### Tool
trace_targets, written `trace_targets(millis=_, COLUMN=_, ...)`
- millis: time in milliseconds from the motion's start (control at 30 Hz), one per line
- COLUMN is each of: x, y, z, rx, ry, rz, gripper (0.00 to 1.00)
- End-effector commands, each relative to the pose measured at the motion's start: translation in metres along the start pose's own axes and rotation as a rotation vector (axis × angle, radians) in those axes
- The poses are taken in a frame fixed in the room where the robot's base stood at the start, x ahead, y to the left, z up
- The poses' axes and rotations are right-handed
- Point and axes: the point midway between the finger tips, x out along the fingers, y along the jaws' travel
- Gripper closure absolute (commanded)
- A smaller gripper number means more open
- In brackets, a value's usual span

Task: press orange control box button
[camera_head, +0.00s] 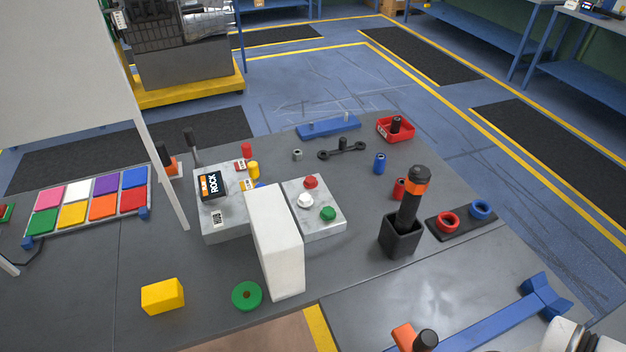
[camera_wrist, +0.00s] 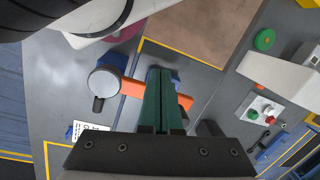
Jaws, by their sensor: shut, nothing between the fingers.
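The coloured button panel (camera_head: 88,205) lies at the left of the grey table in the head view. Its orange button (camera_head: 103,207) is in the front row, between the yellow and the red ones. The panel is not seen in the wrist view. My gripper (camera_wrist: 160,73) shows in the wrist view with its green fingers together and nothing between them. It is over an orange bar (camera_wrist: 184,100) with a round grey end; I cannot tell the gap. In the head view only a white part of my arm shows at the lower right, far from the panel.
A pale box with red, white and green buttons (camera_head: 327,214) stands mid-table beside a white upright block (camera_head: 274,243). A black holder (camera_head: 400,236) carries an orange-banded tool. A yellow block (camera_head: 162,296) lies in front.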

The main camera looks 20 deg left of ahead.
Motion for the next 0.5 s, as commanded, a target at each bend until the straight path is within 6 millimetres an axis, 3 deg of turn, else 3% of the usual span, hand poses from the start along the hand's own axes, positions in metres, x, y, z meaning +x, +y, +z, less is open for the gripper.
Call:
trace_targets(millis=167, x=0.000, y=-0.001, z=0.000, rx=-0.003, ry=-0.001, rz=-0.001, gripper=1.00)
trace_targets(millis=267, x=-0.005, y=-0.014, z=-0.010, rx=-0.068, ry=-0.015, rz=-0.019, gripper=1.00)
trace_targets(millis=367, x=-0.013, y=-0.052, z=-0.039, rx=-0.251, ry=-0.048, rz=-0.075, gripper=1.00)
trace_targets(millis=500, x=-0.006, y=-0.133, z=-0.098, rx=-0.612, ry=-0.075, rz=-0.205, gripper=1.00)
